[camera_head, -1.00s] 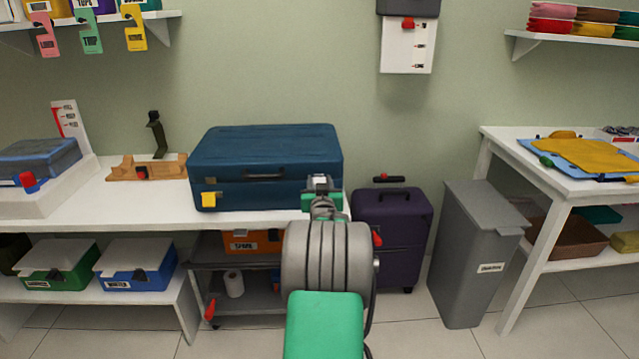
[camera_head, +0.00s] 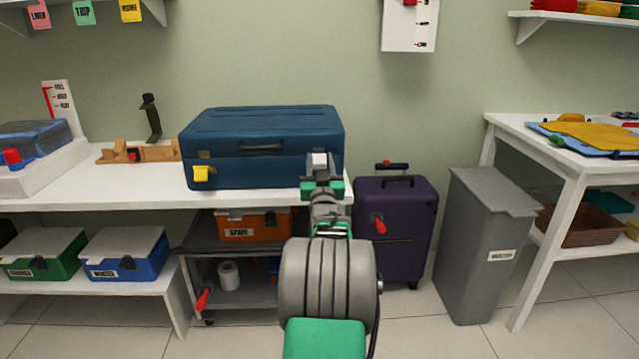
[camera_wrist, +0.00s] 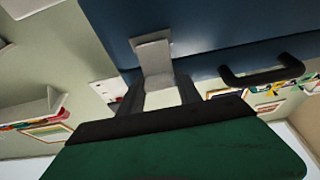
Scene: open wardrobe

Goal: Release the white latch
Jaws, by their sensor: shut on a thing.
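The blue suitcase (camera_head: 225,172) lies shut on the white bench, with a dark handle on its front. The white latch (camera_head: 319,160) is on its front near the right end; it also shows close up in the wrist view (camera_wrist: 153,54). My gripper (camera_head: 321,176) is at the latch from the front and below, its fingers (camera_wrist: 159,88) shut on the latch's lower part, partly hiding it. A yellow latch (camera_head: 203,174) sits at the front left of the suitcase, apart from my gripper.
A wooden stand (camera_head: 140,153) is left of the suitcase on the white bench (camera_head: 90,197). A purple suitcase (camera_head: 405,225) and a grey bin (camera_head: 478,250) stand on the floor at right. The wall above the blue suitcase is clear.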

